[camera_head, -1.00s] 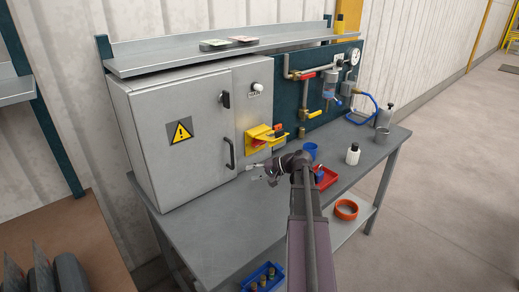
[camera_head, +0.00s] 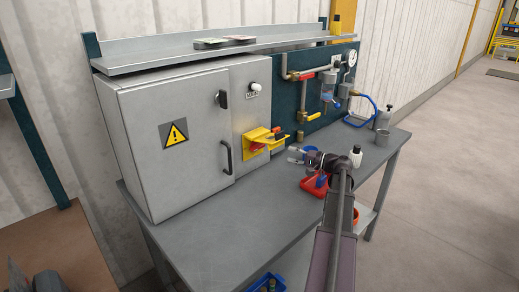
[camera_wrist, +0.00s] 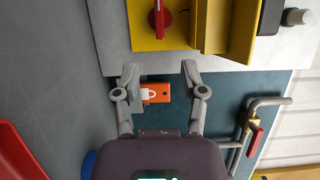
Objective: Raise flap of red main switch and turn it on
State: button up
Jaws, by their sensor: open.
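The red main switch (camera_head: 256,147) sits in a yellow housing on the grey cabinet's side panel. Its yellow flap (camera_head: 257,134) stands out from the panel above the red knob, so the knob is uncovered. In the wrist view the red knob (camera_wrist: 157,20) is at the top edge, partly cut off, with the flap (camera_wrist: 238,32) to its right. My gripper (camera_head: 291,154) is to the right of the switch, apart from it. In the wrist view my gripper (camera_wrist: 160,72) is open, with its fingertips just below the yellow housing and nothing held.
An orange padlock tag (camera_wrist: 155,93) shows between the fingers, against the teal board behind. A red tray (camera_head: 314,187) lies on the bench under my arm. Pipes and a gauge (camera_head: 351,58) fill the board to the right. The bench before the cabinet is clear.

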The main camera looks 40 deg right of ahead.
aim_at(260, 148)
jog(key=shift+w, duration=0.1)
jog(key=shift+x, duration=6.8)
grip_shut()
jog(key=shift+a, duration=0.15)
jog(key=shift+f, duration=0.1)
